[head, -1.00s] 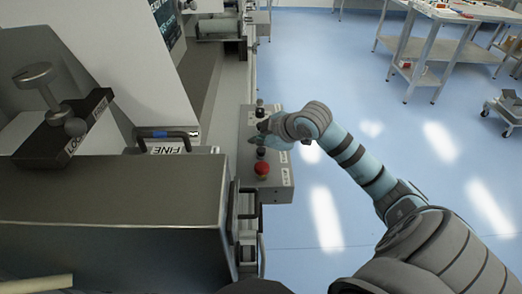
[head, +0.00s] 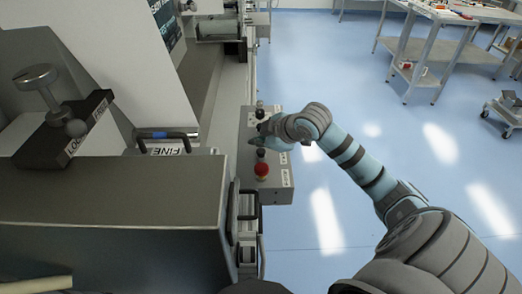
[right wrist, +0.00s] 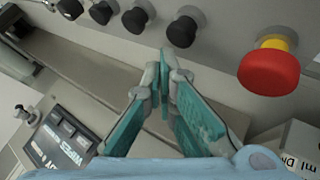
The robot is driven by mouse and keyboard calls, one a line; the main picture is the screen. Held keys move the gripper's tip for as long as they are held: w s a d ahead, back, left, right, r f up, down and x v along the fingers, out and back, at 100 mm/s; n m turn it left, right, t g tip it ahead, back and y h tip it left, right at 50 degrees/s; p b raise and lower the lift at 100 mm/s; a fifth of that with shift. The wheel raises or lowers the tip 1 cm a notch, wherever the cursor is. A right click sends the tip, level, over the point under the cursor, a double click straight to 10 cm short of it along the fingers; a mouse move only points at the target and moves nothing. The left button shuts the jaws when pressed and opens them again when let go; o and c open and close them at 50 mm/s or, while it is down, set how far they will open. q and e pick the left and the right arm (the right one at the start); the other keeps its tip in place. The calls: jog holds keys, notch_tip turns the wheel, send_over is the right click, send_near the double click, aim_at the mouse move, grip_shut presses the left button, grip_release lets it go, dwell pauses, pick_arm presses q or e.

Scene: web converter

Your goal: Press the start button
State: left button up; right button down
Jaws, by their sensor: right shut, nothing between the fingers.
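The grey control box (head: 279,185) on the machine's side carries a row of black round buttons and a red mushroom button (head: 261,170) at its near end. In the right wrist view the red button (right wrist: 270,68) has a yellow collar, and several black buttons (right wrist: 135,18) line up to its left. I cannot read which one is the start button. My right gripper (head: 252,141) is over the box, shut and empty. In the right wrist view its teal fingertips (right wrist: 164,62) point toward the button row, below the nearest black button (right wrist: 182,30). Contact cannot be told. My left gripper is not in view.
A large grey machine cover (head: 110,205) fills the left, with a handle (head: 165,134) behind it. A clamp knob (head: 37,77) stands at far left. The blue floor (head: 400,140) right of the box is open up to the work table (head: 447,20).

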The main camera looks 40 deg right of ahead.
jog(key=shift+f, duration=0.1)
jog(key=shift+f, duration=0.3)
